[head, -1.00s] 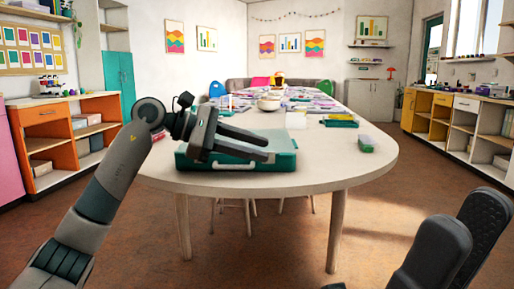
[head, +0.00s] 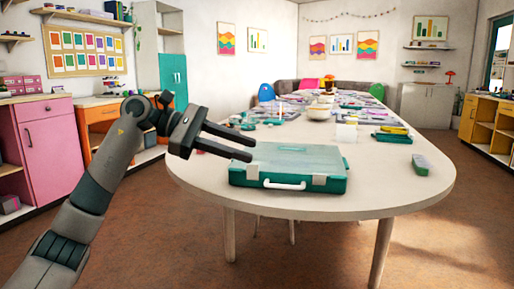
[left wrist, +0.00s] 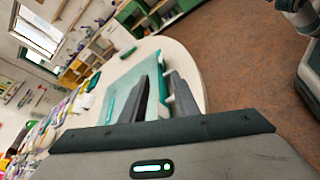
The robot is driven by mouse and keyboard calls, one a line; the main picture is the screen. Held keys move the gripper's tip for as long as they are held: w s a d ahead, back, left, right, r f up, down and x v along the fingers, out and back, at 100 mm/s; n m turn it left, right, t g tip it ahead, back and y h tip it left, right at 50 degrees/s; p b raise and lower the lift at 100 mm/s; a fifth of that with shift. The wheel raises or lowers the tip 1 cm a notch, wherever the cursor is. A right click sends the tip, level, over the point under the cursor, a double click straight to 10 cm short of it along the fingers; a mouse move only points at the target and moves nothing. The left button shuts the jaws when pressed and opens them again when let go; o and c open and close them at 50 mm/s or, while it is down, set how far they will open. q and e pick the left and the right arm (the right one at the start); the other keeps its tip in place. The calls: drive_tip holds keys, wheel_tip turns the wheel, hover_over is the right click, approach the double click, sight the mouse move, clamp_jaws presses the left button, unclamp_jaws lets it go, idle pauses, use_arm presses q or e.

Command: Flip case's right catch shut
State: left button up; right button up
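The case (head: 290,155) is a flat teal box with a pale translucent lid and lies closed near the table's front edge. Its white handle (head: 285,185) faces me. The left catch (head: 252,173) shows as a similar pale tab. My left gripper (head: 252,149) is open and empty, its fingertips before the case's left part in the head view. In the left wrist view its two dark fingers (left wrist: 160,92) overlap the case (left wrist: 120,85). My right gripper is not in view.
The round-ended table (head: 400,195) has bare room in front and to the right of the case. A green-and-white block (head: 420,165) lies at right. Yellow and green items (head: 393,134), bowls and boards crowd the table farther back.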

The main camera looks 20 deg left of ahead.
use_arm(q)
drive_tip(key=shift+s+a+r, duration=0.1)
drive_tip(key=shift+a, duration=0.15)
drive_tip(key=shift+c, duration=0.4)
